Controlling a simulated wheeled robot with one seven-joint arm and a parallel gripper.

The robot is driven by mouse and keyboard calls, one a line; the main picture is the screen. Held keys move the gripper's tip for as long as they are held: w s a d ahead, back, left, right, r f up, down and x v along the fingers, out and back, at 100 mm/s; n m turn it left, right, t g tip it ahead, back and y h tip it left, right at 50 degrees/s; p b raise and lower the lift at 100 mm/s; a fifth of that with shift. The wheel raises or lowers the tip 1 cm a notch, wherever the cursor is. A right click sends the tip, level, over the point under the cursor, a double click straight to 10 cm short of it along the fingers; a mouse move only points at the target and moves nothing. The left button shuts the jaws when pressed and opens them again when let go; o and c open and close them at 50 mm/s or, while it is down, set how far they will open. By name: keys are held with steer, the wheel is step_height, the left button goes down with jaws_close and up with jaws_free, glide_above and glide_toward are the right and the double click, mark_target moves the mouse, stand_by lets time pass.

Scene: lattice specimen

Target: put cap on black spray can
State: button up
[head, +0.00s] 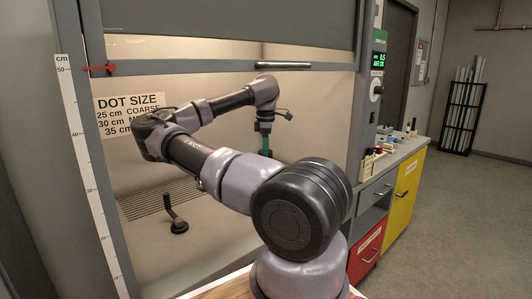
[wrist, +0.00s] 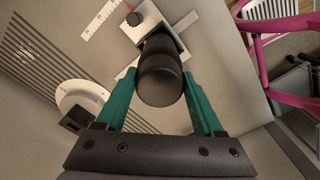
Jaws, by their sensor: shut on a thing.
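My gripper (wrist: 160,78) has teal fingers on both sides of a dark, rounded cylinder (wrist: 160,82), which looks like the cap. It is shut on this piece. Behind the cylinder is a narrower dark part (wrist: 158,44) in front of a pale plate; I cannot tell whether they touch. I cannot make out the black spray can for certain in either view. In the head view, the teal fingers of my gripper (head: 266,146) point down inside the hood, and my arm hides what lies below them.
A black lever-like stand (head: 177,220) is on the hood floor at the left. In the wrist view, a white round piece (wrist: 84,94) is left of my fingers and a pink frame (wrist: 255,45) is at upper right. The hood sash (head: 230,66) hangs above my arm.

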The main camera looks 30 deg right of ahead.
steer(key=shift+f, duration=0.1)
stand_by(0.3)
steer(key=o, duration=1.3)
steer(key=shift+r, duration=2.55)
step_height(320, 180, up, 11)
steer(key=shift+f, duration=0.1)
